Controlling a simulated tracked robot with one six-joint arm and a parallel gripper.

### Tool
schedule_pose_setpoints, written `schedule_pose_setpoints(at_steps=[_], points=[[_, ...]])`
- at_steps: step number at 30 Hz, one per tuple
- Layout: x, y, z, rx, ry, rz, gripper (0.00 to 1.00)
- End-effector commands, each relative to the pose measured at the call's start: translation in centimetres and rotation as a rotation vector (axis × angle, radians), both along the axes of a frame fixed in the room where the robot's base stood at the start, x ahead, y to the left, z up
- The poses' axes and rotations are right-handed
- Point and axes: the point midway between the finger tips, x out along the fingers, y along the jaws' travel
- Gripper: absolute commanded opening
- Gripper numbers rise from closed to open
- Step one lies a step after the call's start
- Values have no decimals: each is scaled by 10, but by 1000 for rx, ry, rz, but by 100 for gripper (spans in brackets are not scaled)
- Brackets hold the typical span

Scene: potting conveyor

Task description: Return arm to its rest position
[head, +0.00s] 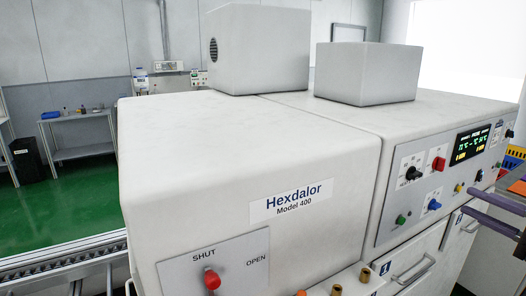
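Two parallel purple-grey bars reach in from the right edge of the head view, in front of the machine's right end. They look like the fingers of my gripper (480,207), with a gap between them, but they are cut off by the frame edge. I cannot be sure of this, and no object shows between them. The rest of my arm is not clearly in view.
A large white machine (300,150) labelled Hexdalor fills the middle, with a red SHUT/OPEN knob (212,279) and a control panel (437,183). A grey table (78,122) stands at the back left. Green floor (75,195) is clear there.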

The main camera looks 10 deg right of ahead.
Motion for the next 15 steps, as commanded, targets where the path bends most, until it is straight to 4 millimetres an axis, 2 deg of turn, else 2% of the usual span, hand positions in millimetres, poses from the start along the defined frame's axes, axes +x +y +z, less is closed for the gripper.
schedule_pose_setpoints(at_steps=[2,4,8,11,15], points=[[1,-4,-9,21,43,-17,30],[0,-4,-28,40,113,-25,30],[-10,6,-79,77,292,-34,30],[-19,28,-111,69,439,-26,30],[-26,73,-144,3,629,19,30]])
